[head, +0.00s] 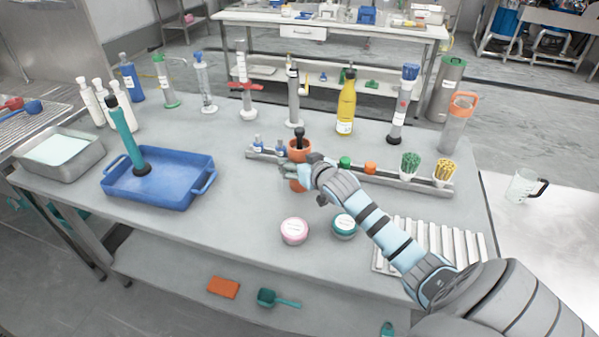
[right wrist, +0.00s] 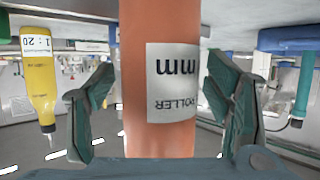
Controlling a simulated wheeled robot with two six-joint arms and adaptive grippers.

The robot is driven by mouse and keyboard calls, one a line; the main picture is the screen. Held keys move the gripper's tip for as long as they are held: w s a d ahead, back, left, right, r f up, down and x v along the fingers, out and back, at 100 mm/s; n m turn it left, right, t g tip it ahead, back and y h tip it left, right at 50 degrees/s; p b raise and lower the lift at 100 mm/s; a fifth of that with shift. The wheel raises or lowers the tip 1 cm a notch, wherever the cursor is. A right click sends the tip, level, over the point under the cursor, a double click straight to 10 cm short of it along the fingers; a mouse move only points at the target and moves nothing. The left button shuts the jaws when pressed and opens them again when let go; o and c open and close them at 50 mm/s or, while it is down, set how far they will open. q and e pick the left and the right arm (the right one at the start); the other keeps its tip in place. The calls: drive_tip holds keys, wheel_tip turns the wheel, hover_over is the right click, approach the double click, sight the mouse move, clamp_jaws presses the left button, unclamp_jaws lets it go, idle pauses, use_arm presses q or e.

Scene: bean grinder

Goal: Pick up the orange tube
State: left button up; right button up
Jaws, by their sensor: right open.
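In the right wrist view the tube (right wrist: 160,60) fills the middle and carries a white label; this picture looks upside down. My left gripper does not show.
The rack strip (head: 395,182) also holds small bottles, caps and two cups of sticks. A blue tray (head: 190,190) with a teal tube stands left. A yellow bottle (head: 346,105) stands behind. Two round tins (head: 294,231) sit in front. Table space between tray and tins is clear.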

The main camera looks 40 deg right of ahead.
drive_tip(key=shift+c, duration=0.6)
drive_tip(key=c, duration=1.2)
drive_tip(key=shift+r, duration=0.15)
